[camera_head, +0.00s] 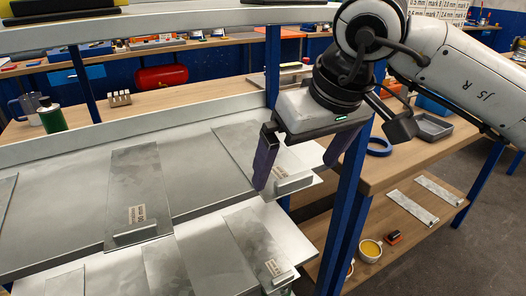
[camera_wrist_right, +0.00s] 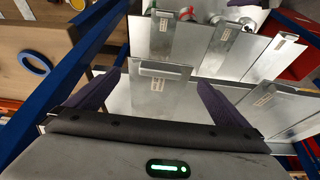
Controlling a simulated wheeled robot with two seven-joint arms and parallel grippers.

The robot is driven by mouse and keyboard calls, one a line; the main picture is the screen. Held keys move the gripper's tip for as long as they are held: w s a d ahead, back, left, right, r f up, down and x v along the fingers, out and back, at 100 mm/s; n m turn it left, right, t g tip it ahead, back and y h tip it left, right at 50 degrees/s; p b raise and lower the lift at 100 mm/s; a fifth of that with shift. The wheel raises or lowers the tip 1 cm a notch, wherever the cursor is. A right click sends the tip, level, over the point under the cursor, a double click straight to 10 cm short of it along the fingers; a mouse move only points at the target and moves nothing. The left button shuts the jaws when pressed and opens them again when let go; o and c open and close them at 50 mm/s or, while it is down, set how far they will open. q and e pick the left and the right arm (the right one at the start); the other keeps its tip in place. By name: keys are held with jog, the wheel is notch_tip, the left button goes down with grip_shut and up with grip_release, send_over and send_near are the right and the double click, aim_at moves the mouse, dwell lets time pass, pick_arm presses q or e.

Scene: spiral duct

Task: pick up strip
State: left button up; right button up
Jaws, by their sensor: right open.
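My right gripper (camera_head: 297,174) is open, its two purple fingers pointing down over the front edge of the upper shelf. A grey metal strip (camera_head: 238,150) with a label and a raised lip lies there. The lip (camera_head: 294,185) is just below and between the fingertips, apart from them as far as I can see. In the right wrist view the open gripper (camera_wrist_right: 160,78) has the strip (camera_wrist_right: 160,98) and its lip between the fingers. Another labelled strip (camera_head: 138,185) lies left on the same shelf. My left gripper is not in view.
A lower shelf holds more strips (camera_head: 243,240). A blue post (camera_head: 347,215) stands close right of the gripper. The wooden bench (camera_head: 420,155) behind holds a blue tape ring (camera_head: 379,147) and a grey tray (camera_head: 432,127). Two pale strips (camera_head: 411,206) lie on a board at right.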

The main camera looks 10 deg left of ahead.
jog(key=shift+x, duration=1.45)
jog(key=shift+d, duration=0.1)
jog(key=c, duration=0.9)
jog(key=shift+c, duration=0.2)
